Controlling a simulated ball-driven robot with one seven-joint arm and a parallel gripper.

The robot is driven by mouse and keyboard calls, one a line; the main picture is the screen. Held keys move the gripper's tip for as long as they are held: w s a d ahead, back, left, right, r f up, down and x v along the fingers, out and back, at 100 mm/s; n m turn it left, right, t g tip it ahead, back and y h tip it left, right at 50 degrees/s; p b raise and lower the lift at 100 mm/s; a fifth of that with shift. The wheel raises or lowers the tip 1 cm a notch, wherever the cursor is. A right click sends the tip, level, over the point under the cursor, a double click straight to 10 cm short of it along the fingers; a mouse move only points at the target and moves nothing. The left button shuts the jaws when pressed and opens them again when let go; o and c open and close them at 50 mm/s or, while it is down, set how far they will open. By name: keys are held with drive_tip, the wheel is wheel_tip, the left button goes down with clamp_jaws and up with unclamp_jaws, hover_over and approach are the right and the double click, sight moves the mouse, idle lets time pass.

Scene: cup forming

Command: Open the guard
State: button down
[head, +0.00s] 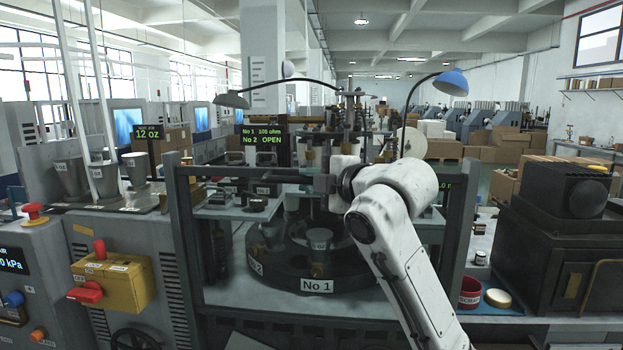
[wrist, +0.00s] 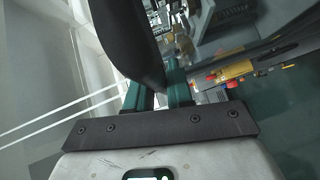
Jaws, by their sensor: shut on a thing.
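The guard (head: 182,245) is a dark grey upright frame standing in front of the round forming machine. Its top bar (head: 240,172) runs across the picture, partly hidden by my arm. My gripper (head: 322,183) is at the middle of that top bar. In the wrist view my gripper's green fingers (wrist: 161,90) are shut on a dark bar (wrist: 128,38), which appears to be part of the guard. The exact contact is partly hidden. Behind the guard is the dark turntable (head: 275,278) with metal cups and a "No 1" label.
A yellow box with a red handle (head: 88,292) is on the cabinet at left. A dark machine (head: 555,240) stands at right, beside a red container (head: 470,293). Two lamps, one blue (head: 452,82), arch above the guard.

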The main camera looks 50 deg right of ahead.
wheel_tip(320, 180, down, 37)
drive_tip(key=b, duration=2.3)
drive_tip(key=shift+b, duration=0.35)
drive_tip(key=shift+r, duration=0.1)
drive_tip(key=c, duration=1.1)
unclamp_jaws()
drive_tip(key=s, duration=0.3)
drive_tip(key=s+r, duration=0.1)
drive_tip(key=s, duration=0.3)
drive_tip(key=s+a+p, duration=0.1)
drive_tip(key=s, duration=0.2)
drive_tip(key=shift+s+a+r, duration=0.1)
drive_tip(key=shift+s+r, duration=0.2)
drive_tip(key=shift+s, duration=0.05)
